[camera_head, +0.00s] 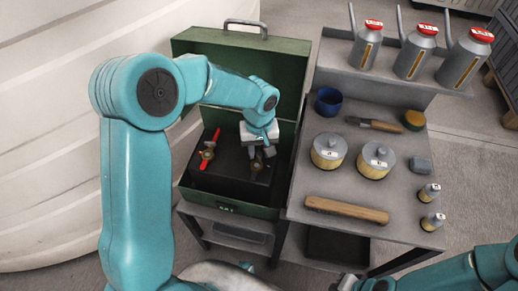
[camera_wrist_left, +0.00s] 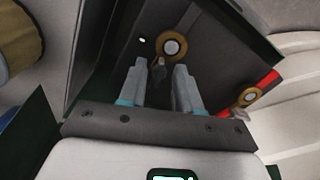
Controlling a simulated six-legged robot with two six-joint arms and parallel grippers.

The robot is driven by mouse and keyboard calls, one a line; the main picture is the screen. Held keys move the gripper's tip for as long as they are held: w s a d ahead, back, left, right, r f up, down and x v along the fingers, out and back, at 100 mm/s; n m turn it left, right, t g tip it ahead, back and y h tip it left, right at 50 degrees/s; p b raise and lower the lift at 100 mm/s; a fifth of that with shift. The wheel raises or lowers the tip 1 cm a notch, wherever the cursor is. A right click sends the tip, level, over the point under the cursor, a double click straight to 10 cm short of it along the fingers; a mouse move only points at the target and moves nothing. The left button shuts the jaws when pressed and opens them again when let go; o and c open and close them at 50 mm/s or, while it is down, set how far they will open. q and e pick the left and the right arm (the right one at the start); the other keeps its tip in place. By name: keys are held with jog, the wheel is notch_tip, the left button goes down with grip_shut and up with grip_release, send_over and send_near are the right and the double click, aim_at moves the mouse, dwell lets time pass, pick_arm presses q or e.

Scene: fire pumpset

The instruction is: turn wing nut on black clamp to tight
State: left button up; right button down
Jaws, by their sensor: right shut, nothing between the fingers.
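A black block (camera_head: 230,183) sits inside the green toolbox (camera_head: 235,208). On it are a round brass fitting with a red handle (camera_head: 204,162) and a second brass fitting (camera_head: 257,167), partly hidden under my gripper. In the left wrist view this second brass fitting (camera_wrist_left: 163,42) carries a small grey piece, seemingly the wing nut (camera_wrist_left: 158,69). My left gripper (camera_head: 258,153) points down over it. In the wrist view its fingers (camera_wrist_left: 159,80) are apart, with the grey piece between or just beyond the tips; contact is unclear. My right gripper (camera_head: 362,284) is shut at the bottom edge, partly cut off.
The toolbox lid (camera_head: 225,55) stands open behind. On the grey table (camera_head: 320,180) at right are a blue cup (camera_head: 328,102), two round canisters (camera_head: 352,156), a wooden bar (camera_head: 346,210) and small weights. Several oil cans (camera_head: 415,52) stand on the back shelf.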

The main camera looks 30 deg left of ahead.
pick_arm(q)
grip_shut()
jog(key=shift+m, duration=0.4)
jog(key=m, duration=0.2)
jog(key=shift+m, duration=0.4)
jog(key=m, duration=0.4)
jog(key=shift+a+r+m, duration=0.1)
jog(key=shift+m, duration=0.2)
jog(key=m+p, duration=0.1)
jog(key=m, duration=0.5)
jog(key=shift+a+p, duration=0.1)
jog(key=shift+p, duration=0.25)
jog(key=m+p, duration=0.1)
jog(key=m, duration=0.4)
jog(key=shift+w+m, duration=0.1)
jog(key=shift+m, duration=0.3)
jog(key=shift+p, duration=0.3)
